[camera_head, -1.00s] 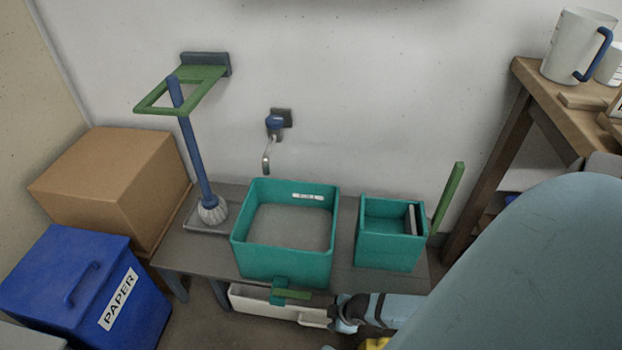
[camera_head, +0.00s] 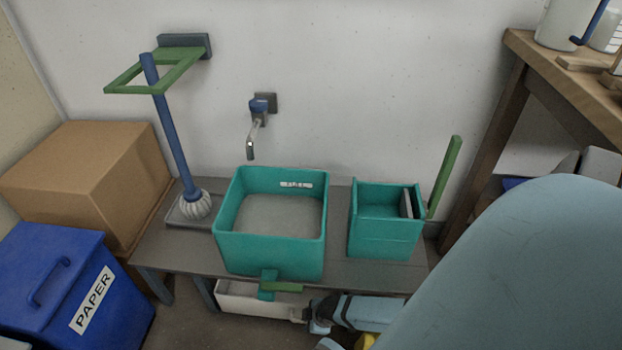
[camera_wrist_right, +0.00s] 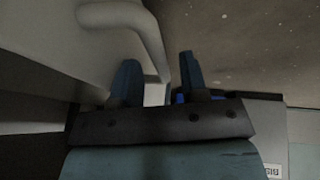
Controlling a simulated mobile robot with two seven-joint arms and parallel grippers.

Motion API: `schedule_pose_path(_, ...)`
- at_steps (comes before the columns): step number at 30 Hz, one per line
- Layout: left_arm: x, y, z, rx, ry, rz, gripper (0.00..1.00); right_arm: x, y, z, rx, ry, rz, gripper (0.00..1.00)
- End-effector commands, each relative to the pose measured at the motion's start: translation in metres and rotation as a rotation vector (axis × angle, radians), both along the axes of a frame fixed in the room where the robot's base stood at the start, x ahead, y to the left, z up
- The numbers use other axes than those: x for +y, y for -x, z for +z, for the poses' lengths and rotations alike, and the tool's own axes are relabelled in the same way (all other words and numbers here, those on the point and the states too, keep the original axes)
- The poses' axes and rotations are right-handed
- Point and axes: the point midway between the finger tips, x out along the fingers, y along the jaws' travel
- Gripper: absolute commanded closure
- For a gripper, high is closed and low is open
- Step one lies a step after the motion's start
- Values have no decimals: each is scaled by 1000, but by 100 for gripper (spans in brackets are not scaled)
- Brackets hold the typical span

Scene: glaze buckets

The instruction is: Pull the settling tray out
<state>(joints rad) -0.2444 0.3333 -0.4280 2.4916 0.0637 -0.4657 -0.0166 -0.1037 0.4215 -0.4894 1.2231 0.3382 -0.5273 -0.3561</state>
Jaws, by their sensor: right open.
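The settling tray (camera_head: 250,301) is a white, shallow tray under the grey bench, below the teal bucket with the green-handled valve. Its front faces me, and its handle (camera_head: 297,314) is at the right end. My right gripper (camera_head: 311,315) is at that handle, partly covering it in the head view. In the right wrist view, the open fingers (camera_wrist_right: 160,82) show with the pale bent handle (camera_wrist_right: 118,14) running down to the gap between them. I cannot tell whether the fingers touch it. My left gripper is in neither view.
The teal bucket (camera_head: 270,251) and a smaller teal box (camera_head: 385,240) stand on the bench (camera_head: 180,250). A blue paper bin (camera_head: 50,270) and cardboard box (camera_head: 80,185) stand left. A wooden table (camera_head: 540,60) is at right. Floor in front of the tray is partly hidden by my arm.

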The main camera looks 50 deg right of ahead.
Motion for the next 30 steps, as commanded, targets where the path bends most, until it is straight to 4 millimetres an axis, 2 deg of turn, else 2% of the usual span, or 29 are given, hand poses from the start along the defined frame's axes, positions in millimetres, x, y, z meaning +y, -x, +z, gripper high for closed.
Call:
schedule_pose_path(7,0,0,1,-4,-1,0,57,0,0,0,0,0,0,60)
schedule_pose_path(12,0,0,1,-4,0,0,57,0,0,0,0,0,0,99)
schedule_pose_path(22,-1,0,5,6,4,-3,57,4,3,2,1,-1,-1,100)
schedule_pose_path(30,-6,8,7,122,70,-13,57,30,24,4,3,-2,0,100)
